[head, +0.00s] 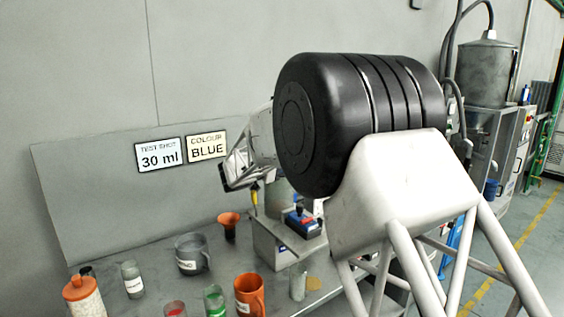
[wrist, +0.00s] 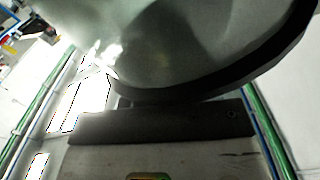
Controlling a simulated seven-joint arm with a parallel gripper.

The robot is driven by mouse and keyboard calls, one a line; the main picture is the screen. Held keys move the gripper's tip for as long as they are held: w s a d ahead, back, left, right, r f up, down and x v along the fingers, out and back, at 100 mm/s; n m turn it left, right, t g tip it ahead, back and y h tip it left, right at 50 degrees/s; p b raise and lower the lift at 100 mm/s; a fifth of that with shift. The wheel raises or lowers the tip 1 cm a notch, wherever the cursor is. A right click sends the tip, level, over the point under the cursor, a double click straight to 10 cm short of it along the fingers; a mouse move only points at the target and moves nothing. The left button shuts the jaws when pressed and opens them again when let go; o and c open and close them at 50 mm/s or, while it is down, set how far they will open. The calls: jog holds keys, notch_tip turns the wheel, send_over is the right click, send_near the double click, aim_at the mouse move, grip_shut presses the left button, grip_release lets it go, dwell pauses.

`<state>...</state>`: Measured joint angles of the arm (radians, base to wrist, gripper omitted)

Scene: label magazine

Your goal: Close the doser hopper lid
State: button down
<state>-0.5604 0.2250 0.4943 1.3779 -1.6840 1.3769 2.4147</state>
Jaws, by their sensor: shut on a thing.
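In the wrist view a large round pale lid (wrist: 180,45) with a dark rim fills the top, close to the camera and tilted. My gripper (wrist: 163,120) shows below it as a dark bar on a grey body, shut at the lid's lower rim. The fingertips are not clearly visible. In the head view a grey cylinder (head: 279,197), seemingly the doser hopper, stands above a grey box (head: 285,245) on the bench.
The bench (head: 140,250) holds an orange-lidded jar (head: 84,299), a grey mug (head: 191,254), an orange jug (head: 249,294), an orange funnel (head: 229,220) and small containers. A blue device (head: 302,222) sits on the box. A larger metal hopper (head: 485,75) stands at the right.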

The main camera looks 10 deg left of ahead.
jog(key=shift+a+f, duration=0.1)
jog(key=shift+f, duration=0.2)
jog(key=c, duration=1.2)
grip_release()
jog(key=shift+r, duration=0.1)
jog(key=shift+s+a, duration=0.25)
jog(key=shift+s, duration=0.05)
jog(key=v, duration=0.7)
